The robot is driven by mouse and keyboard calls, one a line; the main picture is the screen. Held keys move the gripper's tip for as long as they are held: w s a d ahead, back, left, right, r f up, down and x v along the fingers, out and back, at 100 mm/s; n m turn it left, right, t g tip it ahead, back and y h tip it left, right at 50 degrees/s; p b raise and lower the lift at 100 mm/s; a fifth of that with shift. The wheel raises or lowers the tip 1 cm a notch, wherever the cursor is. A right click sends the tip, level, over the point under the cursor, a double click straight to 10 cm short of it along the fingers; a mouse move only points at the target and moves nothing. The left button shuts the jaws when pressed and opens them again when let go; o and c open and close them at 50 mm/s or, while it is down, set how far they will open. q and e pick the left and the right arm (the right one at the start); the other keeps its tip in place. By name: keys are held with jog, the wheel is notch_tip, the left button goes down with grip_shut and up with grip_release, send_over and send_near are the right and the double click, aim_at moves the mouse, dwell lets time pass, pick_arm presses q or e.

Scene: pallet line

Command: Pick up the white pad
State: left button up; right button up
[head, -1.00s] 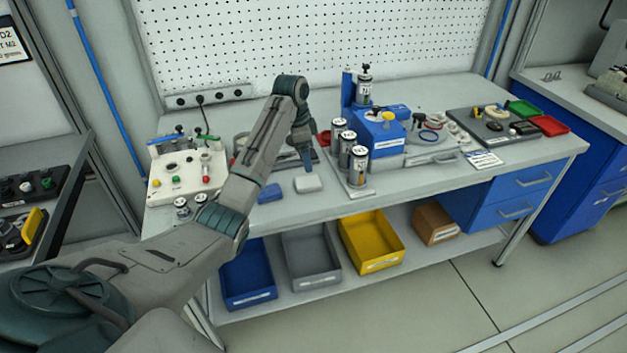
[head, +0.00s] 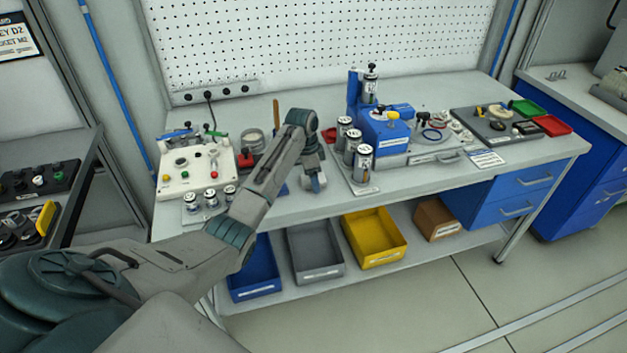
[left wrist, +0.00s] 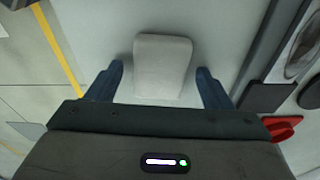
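The white pad (left wrist: 163,66) lies on the light grey bench top. In the left wrist view it sits between the two blue fingers of my left gripper (left wrist: 160,72), with a gap on each side. The fingers are apart and nothing is held. In the head view my left gripper (head: 314,182) points down at the pad's spot near the bench's front edge, and the gripper mostly hides the pad. My right gripper is not in view.
A rack of silver cylinders (head: 362,187) stands just right of the gripper, by a blue box unit (head: 383,135). A white control box (head: 190,167) stands left. Coloured bins, including a yellow one (head: 378,255), sit below.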

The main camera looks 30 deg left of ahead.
pick_arm(q)
jog(key=c, duration=0.9)
jog(key=shift+c, duration=0.2)
jog(key=shift+r, duration=0.2)
jog(key=shift+r, duration=0.25)
notch_tip(320, 180, up, 2)
jog(key=shift+r+b, duration=0.15)
jog(key=shift+b, duration=0.7)
jog(key=s+a+b, duration=0.1)
jog(key=s, duration=0.3)
jog(key=s+r+b, duration=0.1)
jog(key=s, duration=0.4)
jog(key=s+a+b, duration=0.1)
jog(key=s, duration=0.4)
jog(key=shift+s+a+r, duration=0.15)
jog(key=shift+a+r, duration=0.15)
jog(key=shift+a, duration=0.05)
jog(key=shift+s+a+r, duration=0.1)
jog(key=shift+s+r, duration=0.05)
jog(key=shift+s, duration=0.6)
